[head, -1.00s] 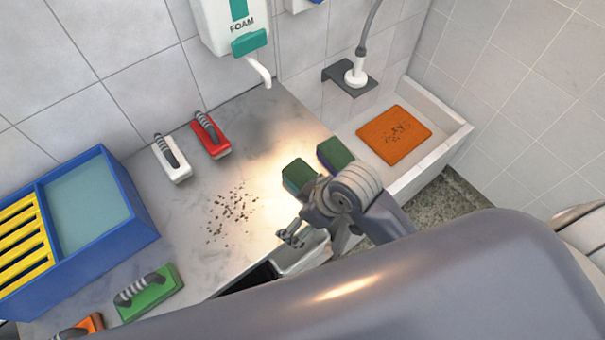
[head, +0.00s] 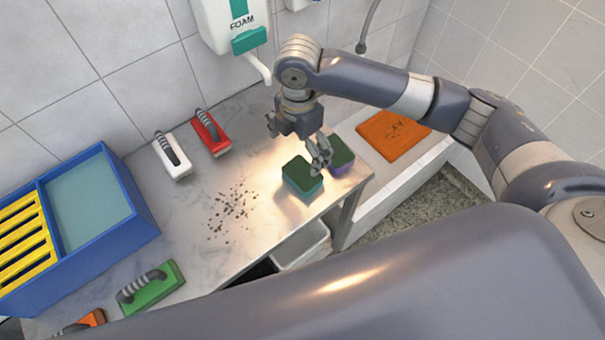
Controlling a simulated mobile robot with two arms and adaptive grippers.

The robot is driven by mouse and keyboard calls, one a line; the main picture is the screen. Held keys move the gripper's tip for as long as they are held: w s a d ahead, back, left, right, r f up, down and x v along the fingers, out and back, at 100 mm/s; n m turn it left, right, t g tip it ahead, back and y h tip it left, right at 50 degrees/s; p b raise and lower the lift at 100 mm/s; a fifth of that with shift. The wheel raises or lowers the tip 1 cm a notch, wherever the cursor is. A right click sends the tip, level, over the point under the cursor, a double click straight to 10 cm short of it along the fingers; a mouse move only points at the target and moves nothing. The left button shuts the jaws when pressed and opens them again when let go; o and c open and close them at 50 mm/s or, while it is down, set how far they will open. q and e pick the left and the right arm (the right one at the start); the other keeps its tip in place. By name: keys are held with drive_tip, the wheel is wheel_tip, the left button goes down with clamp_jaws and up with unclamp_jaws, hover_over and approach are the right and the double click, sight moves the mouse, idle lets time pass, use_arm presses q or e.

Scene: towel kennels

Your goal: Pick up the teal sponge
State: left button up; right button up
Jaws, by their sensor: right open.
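The teal sponge (head: 303,183) has a dark green top and teal sides. It lies on the grey counter near its right front part. A second sponge with a purple side (head: 341,162) lies just to its right and behind. My right gripper (head: 296,144) is open, with its fingers pointing down above and close to the two sponges. One finger overlaps the space between them in the picture; I cannot tell whether it touches either. My left gripper is not in view.
Dark specks (head: 231,208) are scattered left of the teal sponge. White (head: 172,158) and red (head: 211,134) handled brushes lie at the back; a green one (head: 150,291) is at the front. A blue bin (head: 140,228) stands left. An orange cloth (head: 392,136) lies in the basin at right.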

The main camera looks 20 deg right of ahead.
drive_tip(key=p, duration=0.1)
hover_over(303, 172)
drive_tip(key=f, duration=0.5)
drive_tip(key=shift+w+a, duration=0.2)
drive_tip(key=shift+a, duration=0.05)
drive_tip(key=shift+s+d+f+p, duration=0.1)
drive_tip(key=shift+f+p, duration=0.45)
drive_tip(key=shift+f, duration=0.1)
wheel_tip(303, 172, down, 4)
drive_tip(key=shift+s+d+r+p, duration=0.15)
drive_tip(key=shift+r+p, duration=0.1)
drive_tip(key=shift+p, duration=0.45)
drive_tip(key=shift+f, duration=0.4)
drive_tip(key=shift+c, duration=0.6)
drive_tip(key=c, duration=0.6)
